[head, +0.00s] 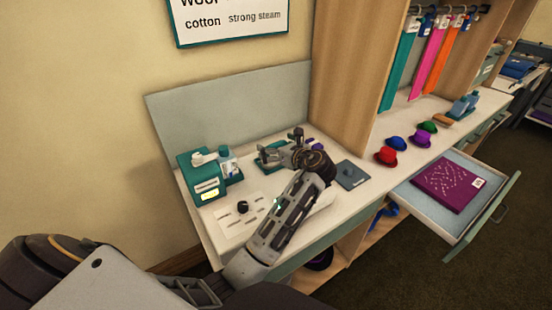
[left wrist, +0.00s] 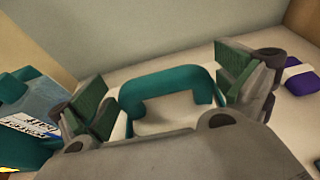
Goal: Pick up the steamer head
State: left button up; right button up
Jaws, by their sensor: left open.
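A teal, handle-shaped piece, which looks like the steamer head (head: 266,158), lies on the white counter and is partly hidden by my gripper in the head view. In the left wrist view its teal arched handle (left wrist: 165,82) shows over a pale body, between the fingers. My left gripper (head: 283,149) is over it, and in the left wrist view the left gripper (left wrist: 170,95) is open with green-padded fingers on either side of the handle. I cannot tell whether the fingers touch it. My right gripper is not in view.
A teal steamer unit (head: 203,188) with a bottle stands left on the counter. A white panel with a black knob (head: 242,206) lies in front. A grey-blue pad (head: 350,175) and a purple item (left wrist: 300,80) lie to the right. An open drawer (head: 425,212) juts out at right.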

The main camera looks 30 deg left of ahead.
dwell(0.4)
pick_arm(q)
jog(key=c, duration=1.1)
jog(key=shift+r, duration=0.25)
jog(key=shift+r, duration=0.6)
notch_tip(320, 180, up, 7)
jog(key=shift+f+p, duration=0.1)
jog(key=shift+p, duration=0.65)
jog(key=shift+r, duration=0.85)
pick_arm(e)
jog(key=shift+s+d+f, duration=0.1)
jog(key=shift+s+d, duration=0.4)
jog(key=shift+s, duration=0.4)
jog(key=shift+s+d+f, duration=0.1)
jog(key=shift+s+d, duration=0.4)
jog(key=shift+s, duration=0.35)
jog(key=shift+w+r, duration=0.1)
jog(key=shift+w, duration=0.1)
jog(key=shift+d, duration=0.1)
